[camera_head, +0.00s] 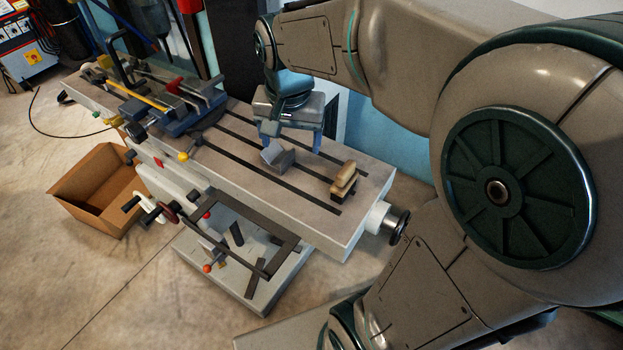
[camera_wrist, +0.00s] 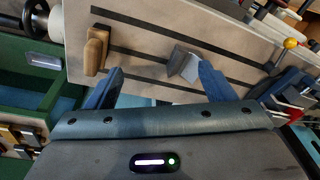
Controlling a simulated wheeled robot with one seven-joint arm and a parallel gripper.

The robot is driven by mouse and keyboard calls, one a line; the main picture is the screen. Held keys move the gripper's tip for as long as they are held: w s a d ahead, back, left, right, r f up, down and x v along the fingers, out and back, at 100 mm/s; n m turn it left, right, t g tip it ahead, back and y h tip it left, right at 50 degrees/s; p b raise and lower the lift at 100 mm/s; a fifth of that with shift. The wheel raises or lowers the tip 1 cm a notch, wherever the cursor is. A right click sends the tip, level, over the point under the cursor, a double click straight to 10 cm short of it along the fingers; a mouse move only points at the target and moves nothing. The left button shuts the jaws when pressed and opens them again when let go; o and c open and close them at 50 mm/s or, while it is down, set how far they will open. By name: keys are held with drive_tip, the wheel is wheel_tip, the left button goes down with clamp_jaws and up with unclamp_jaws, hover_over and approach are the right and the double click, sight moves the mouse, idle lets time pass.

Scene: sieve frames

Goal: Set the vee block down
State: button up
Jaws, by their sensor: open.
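The vee block (camera_head: 278,157) is a small grey metal block resting on the slotted machine table (camera_head: 240,160), between the dark slots. In the wrist view the vee block (camera_wrist: 184,65) lies close to the right finger's tip; I cannot tell whether they touch. My gripper (camera_head: 292,140) is open above the table, just behind the block in the head view. In the wrist view my gripper (camera_wrist: 161,72) has its blue fingers spread wide, with nothing held between them.
A wooden-handled item (camera_head: 344,180) sits near the table's right end. A vise with tools (camera_head: 175,100) fills the left part. A handwheel (camera_head: 396,224) juts from the right end. An open cardboard box (camera_head: 98,190) stands on the floor.

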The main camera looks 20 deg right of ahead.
drive_tip(key=s+f+n+t, duration=0.1)
drive_tip(key=s+f+n, duration=0.2)
drive_tip(key=s, duration=0.8)
drive_tip(key=n, duration=0.2)
drive_tip(key=shift+d+n, duration=0.35)
drive_tip(key=shift+n, duration=0.05)
